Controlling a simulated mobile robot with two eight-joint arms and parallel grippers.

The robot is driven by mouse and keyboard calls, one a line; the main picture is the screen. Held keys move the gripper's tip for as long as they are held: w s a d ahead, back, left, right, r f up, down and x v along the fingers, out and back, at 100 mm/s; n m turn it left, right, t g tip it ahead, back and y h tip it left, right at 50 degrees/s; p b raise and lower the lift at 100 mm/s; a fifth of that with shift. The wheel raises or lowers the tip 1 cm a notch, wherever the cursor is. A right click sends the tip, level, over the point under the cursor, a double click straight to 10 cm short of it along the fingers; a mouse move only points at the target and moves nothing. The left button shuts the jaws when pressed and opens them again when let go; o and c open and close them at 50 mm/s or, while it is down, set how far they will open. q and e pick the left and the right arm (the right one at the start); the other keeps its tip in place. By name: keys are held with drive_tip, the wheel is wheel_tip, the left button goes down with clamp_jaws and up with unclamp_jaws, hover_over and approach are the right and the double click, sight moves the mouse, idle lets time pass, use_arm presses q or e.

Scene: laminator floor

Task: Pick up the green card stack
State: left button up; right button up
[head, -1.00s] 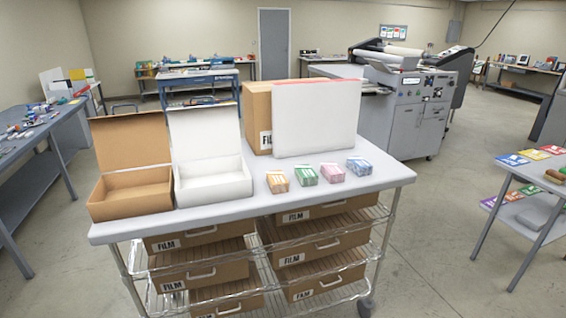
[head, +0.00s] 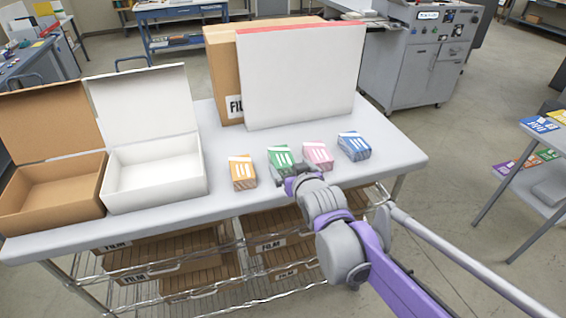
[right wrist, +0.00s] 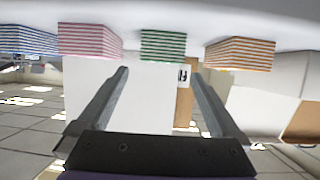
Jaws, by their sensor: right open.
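The green card stack (head: 281,156) lies on the grey table top between the orange and pink stacks. My right gripper (head: 297,177) reaches in from the lower right and is at the near side of the green stack, partly covering it. In the right wrist view the picture is upside down. There my right gripper (right wrist: 160,95) is open and empty. The green stack (right wrist: 163,46) shows ahead, roughly between the fingers' directions and apart from them. My left gripper is not in view.
The orange (head: 242,172), pink (head: 318,155) and blue (head: 354,146) card stacks stand in the same row. A brown open box (head: 50,190) and a white open box (head: 155,175) are at left. A white panel (head: 300,75) leans on a carton (head: 222,70) behind.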

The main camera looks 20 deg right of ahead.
sight(282, 156)
drive_tip(key=x, duration=0.4)
drive_tip(key=shift+w+a+r, duration=0.15)
drive_tip(key=shift+w, duration=0.05)
drive_tip(key=x, duration=0.4)
drive_tip(key=shift+w, duration=0.3)
drive_tip(key=shift+s, duration=0.1)
drive_tip(key=c, duration=1.5)
